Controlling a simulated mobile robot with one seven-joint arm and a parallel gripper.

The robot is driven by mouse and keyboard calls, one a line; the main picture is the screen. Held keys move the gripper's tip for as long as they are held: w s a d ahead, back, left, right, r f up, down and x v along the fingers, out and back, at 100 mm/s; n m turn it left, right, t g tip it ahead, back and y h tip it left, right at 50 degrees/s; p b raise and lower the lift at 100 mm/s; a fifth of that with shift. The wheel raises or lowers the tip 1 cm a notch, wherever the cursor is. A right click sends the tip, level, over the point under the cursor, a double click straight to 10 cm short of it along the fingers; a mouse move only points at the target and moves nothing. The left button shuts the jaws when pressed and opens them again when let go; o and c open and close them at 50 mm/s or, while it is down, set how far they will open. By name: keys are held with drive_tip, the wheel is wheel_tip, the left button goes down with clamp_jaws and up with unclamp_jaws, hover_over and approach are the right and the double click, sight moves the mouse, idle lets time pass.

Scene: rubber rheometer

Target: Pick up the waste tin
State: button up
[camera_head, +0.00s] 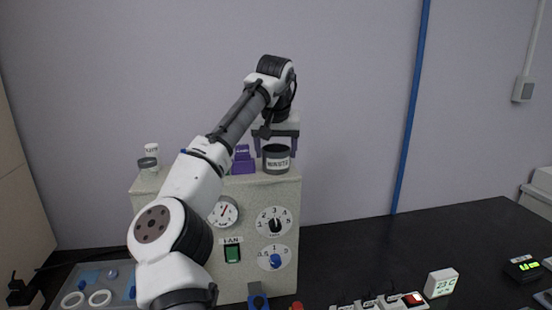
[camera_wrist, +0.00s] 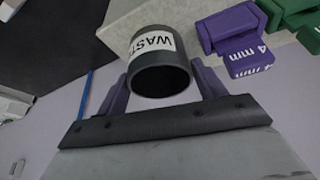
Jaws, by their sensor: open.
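The waste tin (camera_head: 276,160) is a dark grey open cylinder with a white WASTE label. It stands upright on top of the beige machine (camera_head: 262,192), near its right end. It also shows in the wrist view (camera_wrist: 160,76), with its dark mouth facing the camera. My gripper (camera_head: 276,148) is above the tin, pointing down, with its fingers apart. In the wrist view my gripper (camera_wrist: 158,85) has one purple finger on each side of the tin, with gaps showing. I cannot tell how far down the fingers reach along its wall.
Purple blocks marked 4 mm (camera_wrist: 238,40) sit close beside the tin on the machine top, with green blocks (camera_wrist: 290,15) beyond. A small grey cup (camera_head: 148,164) and a white labelled container (camera_head: 152,149) stand at the left end. A wall rises behind.

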drive_tip(key=shift+x, duration=1.35)
drive_tip(key=c, duration=0.6)
drive_tip(key=shift+c, duration=0.3)
drive_tip(key=shift+r, duration=0.2)
